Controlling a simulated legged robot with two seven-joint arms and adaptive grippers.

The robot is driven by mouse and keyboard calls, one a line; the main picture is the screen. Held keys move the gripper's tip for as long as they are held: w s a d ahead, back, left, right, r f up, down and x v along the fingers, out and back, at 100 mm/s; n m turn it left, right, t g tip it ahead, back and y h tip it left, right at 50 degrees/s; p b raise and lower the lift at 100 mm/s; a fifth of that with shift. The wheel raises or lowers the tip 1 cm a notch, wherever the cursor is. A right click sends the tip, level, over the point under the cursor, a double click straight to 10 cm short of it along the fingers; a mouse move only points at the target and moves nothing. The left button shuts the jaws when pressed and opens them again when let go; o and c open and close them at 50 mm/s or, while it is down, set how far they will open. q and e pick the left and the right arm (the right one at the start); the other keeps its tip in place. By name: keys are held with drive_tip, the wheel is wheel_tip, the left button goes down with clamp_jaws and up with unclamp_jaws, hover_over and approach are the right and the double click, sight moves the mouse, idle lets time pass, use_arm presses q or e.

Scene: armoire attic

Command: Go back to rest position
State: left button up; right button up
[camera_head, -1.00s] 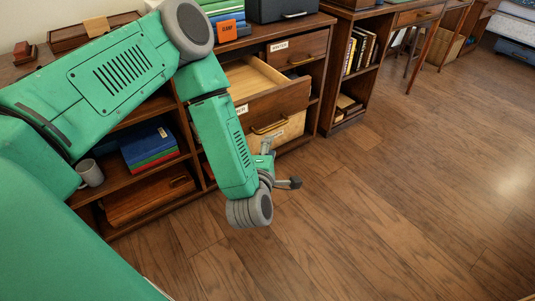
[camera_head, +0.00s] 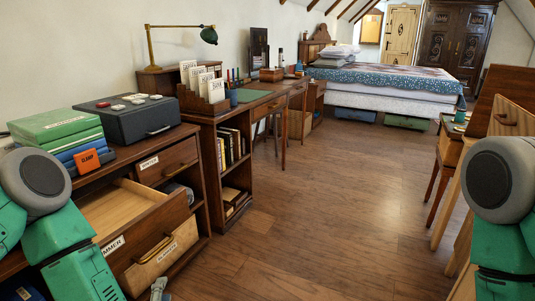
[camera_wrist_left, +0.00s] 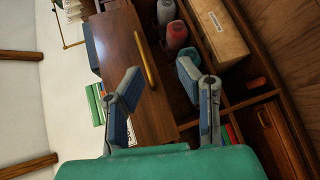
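My left gripper (camera_head: 158,288) shows only in part at the bottom left of the head view, below the open drawer. In the left wrist view my left gripper (camera_wrist_left: 160,72) has its two fingers spread apart, with nothing held between them. A drawer front with a brass handle (camera_wrist_left: 145,60) lies beyond the fingers there. My right arm is at the right edge of the head view; its gripper is out of frame.
The open, empty-looking drawer (camera_head: 118,208) juts from the cabinet at left. A grey case (camera_head: 132,118), green books (camera_head: 52,124) and an orange box (camera_head: 87,161) sit on top. A wooden desk (camera_head: 262,103) stands beyond. The wood floor (camera_head: 330,220) in the middle is clear.

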use_arm(q)
drive_tip(key=s+d+f+m+g+h+p, duration=0.2)
drive_tip(key=s+m+g+h+p, duration=0.15)
drive_tip(key=s+m, duration=0.3)
drive_tip(key=s+d+f+m+g+h+p, duration=0.1)
drive_tip(key=s+d+m+g+h+p, duration=0.2)
drive_tip(key=s+m, duration=0.35)
drive_tip(key=s+a+r+m+g+y+p, duration=0.1)
drive_tip(key=s+a+m+g, duration=0.2)
drive_tip(key=s, duration=0.3)
drive_tip(key=s+a+r+m+g+y+p, duration=0.1)
drive_tip(key=s+a+m+g+p, duration=0.1)
drive_tip(key=s+m, duration=0.4)
drive_tip(key=shift+s+a+g, duration=0.3)
drive_tip(key=shift+a+g, duration=0.15)
drive_tip(key=shift+g, duration=0.7)
drive_tip(key=shift+w+f, duration=0.1)
